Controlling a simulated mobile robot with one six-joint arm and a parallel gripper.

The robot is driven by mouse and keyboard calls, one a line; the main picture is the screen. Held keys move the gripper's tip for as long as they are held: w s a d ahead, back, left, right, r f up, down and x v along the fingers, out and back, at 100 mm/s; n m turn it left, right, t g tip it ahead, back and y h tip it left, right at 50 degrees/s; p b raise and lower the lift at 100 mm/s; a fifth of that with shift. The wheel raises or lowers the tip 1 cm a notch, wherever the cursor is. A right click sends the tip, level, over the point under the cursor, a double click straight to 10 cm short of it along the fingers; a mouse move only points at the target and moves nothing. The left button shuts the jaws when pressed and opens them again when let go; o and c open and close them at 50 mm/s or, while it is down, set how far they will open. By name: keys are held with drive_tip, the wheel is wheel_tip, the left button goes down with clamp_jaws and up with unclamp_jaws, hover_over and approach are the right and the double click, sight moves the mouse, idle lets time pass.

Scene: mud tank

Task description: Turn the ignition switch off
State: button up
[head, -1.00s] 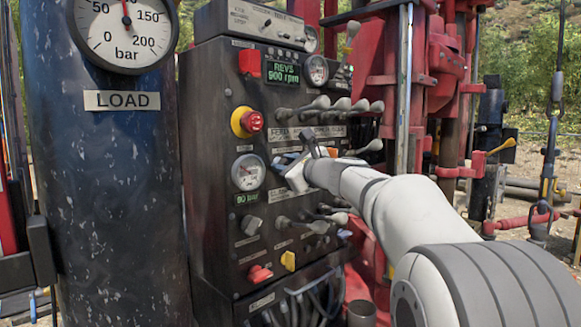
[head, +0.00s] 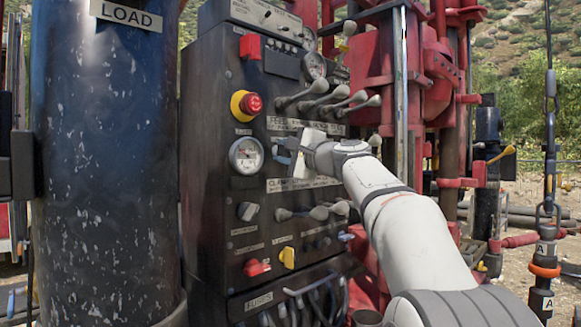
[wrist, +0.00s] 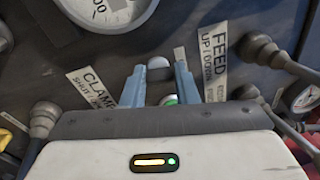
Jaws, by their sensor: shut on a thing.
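The ignition switch shows in the wrist view as a small grey knob (wrist: 159,68) between my fingertips; its label cannot be read. My gripper (wrist: 160,78) has its two blue fingers on either side of the knob, shut on it. In the head view my gripper (head: 284,153) is against the dark control panel (head: 215,160), right of the round gauge and under the upper row of levers. There it hides the switch. The rpm display (head: 281,64) at the panel's top is dark. Which way the knob is turned cannot be told.
A red emergency button (head: 252,104) and a round gauge (head: 246,155) are left of my gripper. Levers (head: 322,97) stick out above it and more levers (head: 312,213) below. In the wrist view a lever (wrist: 282,57) stands close on the right.

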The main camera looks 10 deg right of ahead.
drive_tip(key=shift+n+y+b, duration=0.3)
drive_tip(key=shift+n+b, duration=0.55)
drive_tip(key=shift+n, duration=0.35)
drive_tip(key=shift+r, duration=0.1)
drive_tip(key=o, duration=1)
drive_tip(key=shift+a, duration=0.1)
drive_tip(key=b+v, duration=0.1)
drive_tip(key=v, duration=0.7)
drive_tip(key=shift+b, duration=0.4)
drive_tip(key=shift+a, duration=0.1)
